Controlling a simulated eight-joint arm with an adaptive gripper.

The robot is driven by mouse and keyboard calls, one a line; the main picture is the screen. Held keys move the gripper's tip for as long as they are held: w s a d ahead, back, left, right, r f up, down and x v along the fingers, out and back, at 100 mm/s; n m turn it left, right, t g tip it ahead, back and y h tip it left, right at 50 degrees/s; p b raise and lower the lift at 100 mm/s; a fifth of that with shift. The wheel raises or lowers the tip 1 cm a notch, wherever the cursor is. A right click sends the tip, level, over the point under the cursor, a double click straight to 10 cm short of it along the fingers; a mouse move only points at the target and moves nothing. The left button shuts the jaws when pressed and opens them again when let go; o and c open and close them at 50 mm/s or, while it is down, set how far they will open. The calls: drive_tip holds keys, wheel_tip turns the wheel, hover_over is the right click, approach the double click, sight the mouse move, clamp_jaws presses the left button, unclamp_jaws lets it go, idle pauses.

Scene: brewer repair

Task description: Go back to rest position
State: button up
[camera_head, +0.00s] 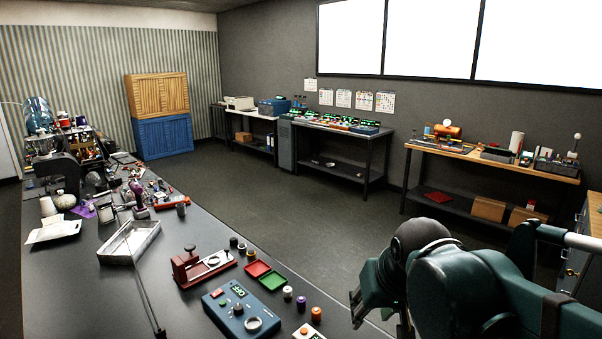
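My arm (470,290), dark green with a black rounded joint, fills the lower right corner of the head view. Its end, my gripper (375,298), hangs beside the right edge of the long dark workbench (205,230), over the floor side. The fingers are partly hidden by the arm and cut by the picture's lower edge, so I cannot tell whether they are open or shut. I see nothing clearly held.
On the bench stand a blue control box (243,308), a red fixture (195,268), red and green trays (266,275), small knobs and a metal tray (130,243). Tools crowd the far end. Open floor (290,210) lies between the bench and the wall tables.

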drive_tip(key=s+d+f+t, duration=0.1)
drive_tip(key=s+d+f, duration=0.3)
drive_tip(key=s, duration=0.5)
drive_tip(key=shift+d+f+t+h, duration=0.3)
drive_tip(key=shift+d+f+t, duration=0.1)
drive_tip(key=shift+d, duration=0.8)
idle(1.9)
